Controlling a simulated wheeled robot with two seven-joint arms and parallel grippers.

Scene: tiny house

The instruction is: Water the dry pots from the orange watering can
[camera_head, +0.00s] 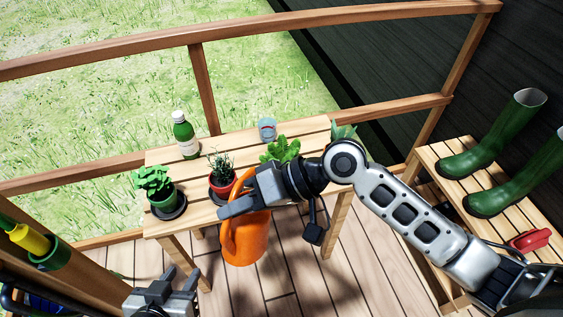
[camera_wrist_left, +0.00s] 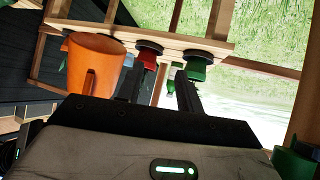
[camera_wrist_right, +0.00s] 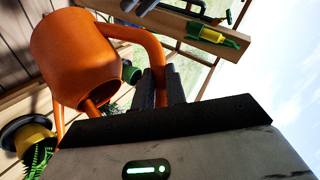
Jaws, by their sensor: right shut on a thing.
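The orange watering can (camera_head: 247,245) hangs in front of the slatted table. My right gripper (camera_head: 228,211) is shut on its handle; the handle also shows between the fingers in the right wrist view (camera_wrist_right: 150,45). A green pot (camera_head: 166,203) with a leafy plant and a red pot (camera_head: 222,187) with a spiky plant stand on dark saucers on the table. Another leafy plant (camera_head: 282,149) stands to their right, its pot hidden by my right arm. A yellow pot (camera_wrist_right: 36,138) shows in the right wrist view. My left gripper (camera_head: 178,290) is open and empty, low in front of the table.
A green bottle (camera_head: 184,135) and a glass (camera_head: 267,129) stand toward the back of the table (camera_head: 226,147). Green boots (camera_head: 483,200) and a red object (camera_head: 530,239) are on a bench at right. A wooden railing runs behind; yellow-and-green tools hang at left.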

